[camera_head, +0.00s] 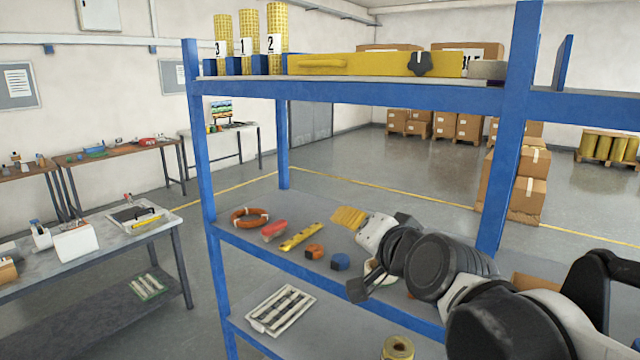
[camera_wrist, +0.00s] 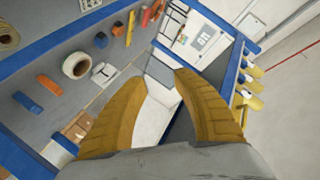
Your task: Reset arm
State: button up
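My gripper (camera_head: 346,217) reaches in over the middle shelf (camera_head: 340,236) of a blue rack in the head view. Its yellow fingers point to the left, and no object shows held in them. In the wrist view the two yellow fingers (camera_wrist: 160,78) stand apart with a gap between their tips, so my gripper is open and empty. Through the gap I see shelf surface and a pale panel. My dark arm comes in from the lower right and hides part of the shelf.
The rack's blue post (camera_head: 511,130) stands close behind my arm. An orange ring (camera_head: 250,217), a yellow bar (camera_head: 301,237) and a blue block (camera_head: 340,262) lie on the middle shelf. The upper shelf (camera_head: 380,91) is above my gripper. A white tray (camera_head: 281,310) lies below.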

jog(key=s+d+f+n+g+h+b, duration=0.1)
jog(key=s+d+f+b, duration=0.3)
jog(key=f, duration=0.9)
jog(key=s+d+f+n+g+h+b, duration=0.2)
jog(key=s+f+b, duration=0.4)
jog(key=s+f, duration=0.3)
jog(key=s+d+f+n+g+h+b, duration=0.1)
jog(key=s+d+f+g+b, duration=0.3)
jog(key=f, duration=1.2)
jog(key=s+d+n+b, duration=0.1)
jog(key=s+d+b, duration=0.1)
jog(key=d, duration=0.1)
jog(key=shift+s+f+n+h, duration=0.25)
jog(key=shift+f+n+h, duration=0.05)
jog(key=shift+f+h, duration=0.1)
